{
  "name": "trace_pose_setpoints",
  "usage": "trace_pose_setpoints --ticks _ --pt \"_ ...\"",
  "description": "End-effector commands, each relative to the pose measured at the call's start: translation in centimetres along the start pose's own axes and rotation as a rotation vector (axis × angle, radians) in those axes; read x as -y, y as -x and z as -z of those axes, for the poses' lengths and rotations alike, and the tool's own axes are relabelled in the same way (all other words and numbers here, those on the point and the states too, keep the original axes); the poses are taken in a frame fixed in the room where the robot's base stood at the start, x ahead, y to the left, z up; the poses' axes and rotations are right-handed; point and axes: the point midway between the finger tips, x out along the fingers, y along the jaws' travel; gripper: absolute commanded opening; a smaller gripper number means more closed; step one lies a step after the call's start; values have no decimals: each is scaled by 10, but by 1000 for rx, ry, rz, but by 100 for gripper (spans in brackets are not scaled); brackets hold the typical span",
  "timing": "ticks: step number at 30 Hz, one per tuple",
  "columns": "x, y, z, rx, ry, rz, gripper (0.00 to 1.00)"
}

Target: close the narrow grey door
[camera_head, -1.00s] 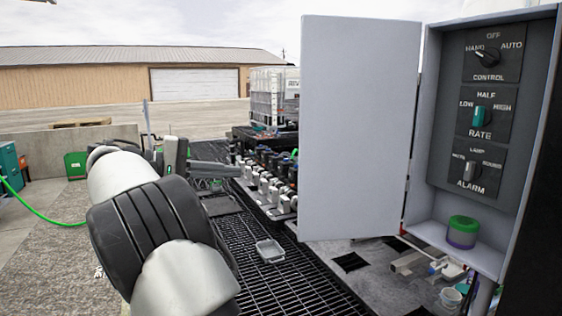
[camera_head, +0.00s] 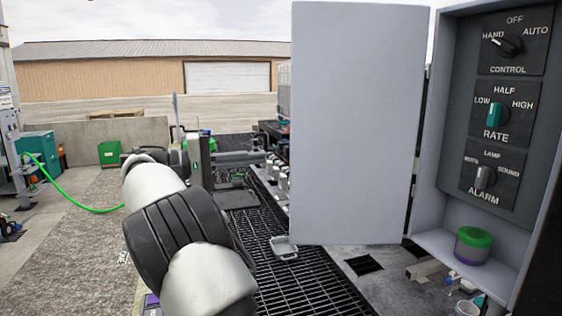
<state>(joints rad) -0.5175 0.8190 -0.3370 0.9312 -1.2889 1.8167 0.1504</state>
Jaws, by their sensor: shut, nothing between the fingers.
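The narrow grey door (camera_head: 355,125) stands open and hangs upright on the left edge of a grey control cabinet (camera_head: 431,200). Its flat face fills the middle of the view. My gripper (camera_head: 264,157) is to the left of the door, beyond the dark end of my arm, and points right towards the door's free edge. It is small here; its fingers look shut and empty. A gap shows in the picture between the fingertips and the door edge, and I cannot tell how far apart they are in depth.
The cabinet holds a control knob (camera_head: 507,44), a rate knob (camera_head: 495,115), an alarm knob (camera_head: 485,177) and a green-lidded jar (camera_head: 473,246). A small tray (camera_head: 284,247) lies on black grating (camera_head: 300,290). A green hose (camera_head: 80,205) lies at left.

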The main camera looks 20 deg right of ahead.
Motion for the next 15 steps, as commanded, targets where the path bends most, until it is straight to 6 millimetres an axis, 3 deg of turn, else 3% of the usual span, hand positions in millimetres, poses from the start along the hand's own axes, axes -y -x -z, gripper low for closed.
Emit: trace_pose_setpoints --ticks 9,15 --pt "-1 -70 -1 3 0 2 0" --pt "0 -58 -27 -2 1 3 0"
